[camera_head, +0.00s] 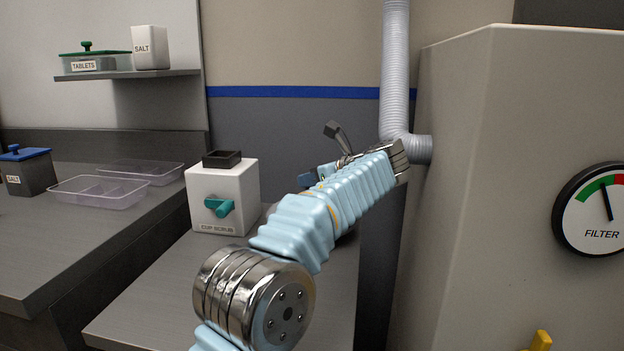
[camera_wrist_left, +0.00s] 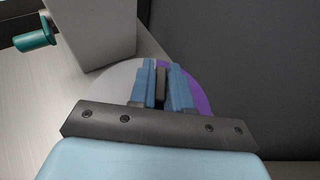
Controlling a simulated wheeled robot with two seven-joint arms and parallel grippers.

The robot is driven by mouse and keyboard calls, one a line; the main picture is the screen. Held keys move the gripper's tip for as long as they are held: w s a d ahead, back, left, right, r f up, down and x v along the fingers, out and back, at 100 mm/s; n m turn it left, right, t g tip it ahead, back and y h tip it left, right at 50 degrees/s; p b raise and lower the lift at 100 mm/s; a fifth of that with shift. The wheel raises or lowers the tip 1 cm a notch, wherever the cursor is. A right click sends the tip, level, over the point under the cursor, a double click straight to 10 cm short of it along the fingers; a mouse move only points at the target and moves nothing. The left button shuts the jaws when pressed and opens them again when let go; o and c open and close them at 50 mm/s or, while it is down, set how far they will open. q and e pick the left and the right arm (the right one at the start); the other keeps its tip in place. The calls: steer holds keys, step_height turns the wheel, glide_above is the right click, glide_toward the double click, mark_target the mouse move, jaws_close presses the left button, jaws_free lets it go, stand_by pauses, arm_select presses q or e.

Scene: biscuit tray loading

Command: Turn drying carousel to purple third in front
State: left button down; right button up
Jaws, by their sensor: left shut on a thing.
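In the left wrist view the drying carousel (camera_wrist_left: 120,82) is a round disc, partly hidden by my gripper. A pale grey-white part shows on the left and a purple part (camera_wrist_left: 201,98) on the right. A dark upright peg (camera_wrist_left: 161,84) stands on it between the blue fingers of my left gripper (camera_wrist_left: 163,80), which is shut on it. In the head view my arm hides nearly all of the carousel, and only the blue fingertips of the left gripper (camera_head: 312,177) show. My right gripper is in neither view.
A white cup scrub box (camera_head: 224,196) with a teal knob stands close left of the gripper. A large grey cabinet (camera_head: 480,190) with a filter gauge (camera_head: 592,211) and a duct (camera_head: 395,70) stand right. Clear trays (camera_head: 100,192) lie on the left counter.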

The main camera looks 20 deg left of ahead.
arm_select(q)
steer(key=shift+n+g+y, duration=0.4)
steer(key=shift+n+g, duration=0.5)
steer(key=shift+g, duration=0.1)
steer(key=c, duration=1.2)
jaws_free()
steer(key=shift+o, duration=0.2)
steer(key=shift+r, duration=0.15)
steer(key=shift+r, duration=0.25)
step_height(320, 180, up, 2)
steer(key=shift+r, duration=0.1)
steer(key=s+d+r+b, duration=0.1)
steer(key=s+d+r, duration=0.5)
steer(key=s+r, duration=0.4)
steer(key=s, duration=0.2)
steer(key=shift+s, duration=0.3)
steer(key=shift+o, duration=0.3)
